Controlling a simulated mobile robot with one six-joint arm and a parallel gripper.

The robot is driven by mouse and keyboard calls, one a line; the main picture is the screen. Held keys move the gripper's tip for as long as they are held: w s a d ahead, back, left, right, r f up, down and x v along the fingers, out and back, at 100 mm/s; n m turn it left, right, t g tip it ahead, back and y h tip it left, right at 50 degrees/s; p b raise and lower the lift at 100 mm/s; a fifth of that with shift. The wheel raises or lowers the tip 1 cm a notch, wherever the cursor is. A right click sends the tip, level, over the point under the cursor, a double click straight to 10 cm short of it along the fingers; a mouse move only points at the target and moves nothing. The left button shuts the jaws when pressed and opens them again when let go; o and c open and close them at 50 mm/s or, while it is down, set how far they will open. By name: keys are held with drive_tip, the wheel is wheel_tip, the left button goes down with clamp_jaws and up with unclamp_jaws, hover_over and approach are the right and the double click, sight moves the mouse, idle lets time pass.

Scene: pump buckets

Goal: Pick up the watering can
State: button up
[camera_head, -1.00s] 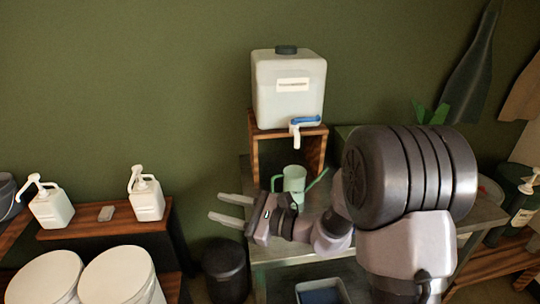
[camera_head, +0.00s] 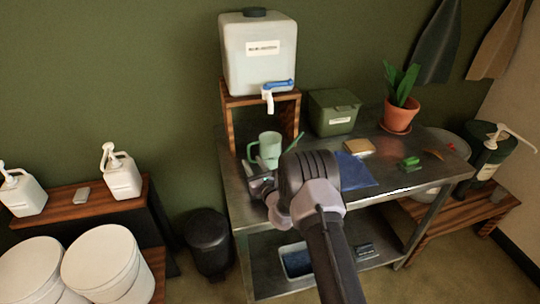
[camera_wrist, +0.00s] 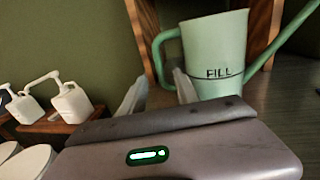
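The mint-green watering can (camera_head: 269,148) stands upright on the metal table, in front of the wooden stand. In the wrist view the can (camera_wrist: 215,50) fills the upper right, with a "FILL" mark and line. Its handle is on the left and its spout rises to the right. My gripper (camera_wrist: 160,76) is open, its two pale fingers apart and pointing toward the handle side. The handle shows beyond the gap between the fingers; I cannot tell whether they touch it. In the head view my arm hides most of the gripper.
The wooden stand (camera_head: 228,118) holds a white water container (camera_head: 258,62) with a blue-handled tap above the can. A green box (camera_head: 333,112), a potted plant (camera_head: 398,116) and a blue cloth (camera_head: 354,170) are on the table (camera_head: 408,188). A black bin (camera_head: 208,243) stands at left.

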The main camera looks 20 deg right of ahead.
sight(249, 158)
drive_tip(key=w, duration=0.1)
drive_tip(key=w+b, duration=0.1)
drive_tip(key=w, duration=0.2)
drive_tip(key=shift+w+a, duration=0.35)
drive_tip(key=shift+w, duration=0.05)
drive_tip(key=shift+s, duration=0.1)
clamp_jaws()
idle(0.8)
